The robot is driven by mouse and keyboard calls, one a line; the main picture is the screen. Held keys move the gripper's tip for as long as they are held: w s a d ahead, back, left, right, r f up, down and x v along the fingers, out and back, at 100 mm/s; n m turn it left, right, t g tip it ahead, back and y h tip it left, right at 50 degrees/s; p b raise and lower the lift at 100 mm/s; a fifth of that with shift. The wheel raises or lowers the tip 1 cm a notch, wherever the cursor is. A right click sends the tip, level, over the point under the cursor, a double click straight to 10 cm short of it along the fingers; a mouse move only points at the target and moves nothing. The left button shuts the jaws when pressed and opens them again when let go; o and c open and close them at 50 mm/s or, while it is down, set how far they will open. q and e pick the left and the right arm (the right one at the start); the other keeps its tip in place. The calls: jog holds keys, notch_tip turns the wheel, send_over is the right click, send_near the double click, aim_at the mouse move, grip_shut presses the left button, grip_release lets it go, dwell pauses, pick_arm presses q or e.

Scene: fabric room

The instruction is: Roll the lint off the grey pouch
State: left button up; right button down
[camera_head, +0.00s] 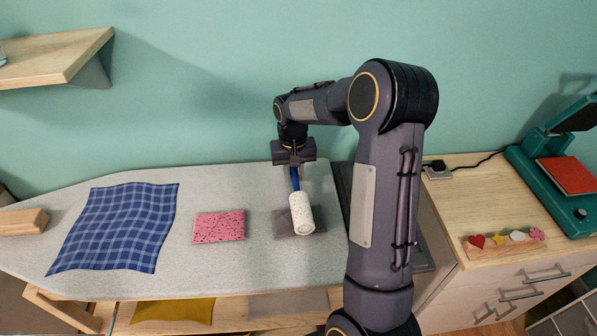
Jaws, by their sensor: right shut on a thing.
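The grey pouch (284,226) lies flat on the ironing board (262,263), partly covered by the lint roller (302,213). The roller has a white, speckled cylinder and a blue handle. My right gripper (295,164) is shut on the blue handle, above and behind the pouch, and points down. The roller's white head is over the pouch; I cannot tell whether it touches. Any lint on the pouch is too small to make out. My left gripper is not in view.
A pink speckled cloth (219,227) lies left of the pouch, and a blue checked cloth (118,227) further left. A wooden block (22,222) is at the far left. A cabinet with patches (505,240) and a green press (560,170) stands right.

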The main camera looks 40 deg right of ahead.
jog(key=shift+w+a, duration=0.55)
jog(key=shift+a, duration=0.45)
jog(key=shift+w+a, duration=0.5)
jog(key=shift+a, duration=0.55)
jog(key=shift+w+a, duration=0.55)
jog(key=shift+a, duration=0.45)
notch_tip(320, 180, up, 6)
jog(key=p, duration=0.5)
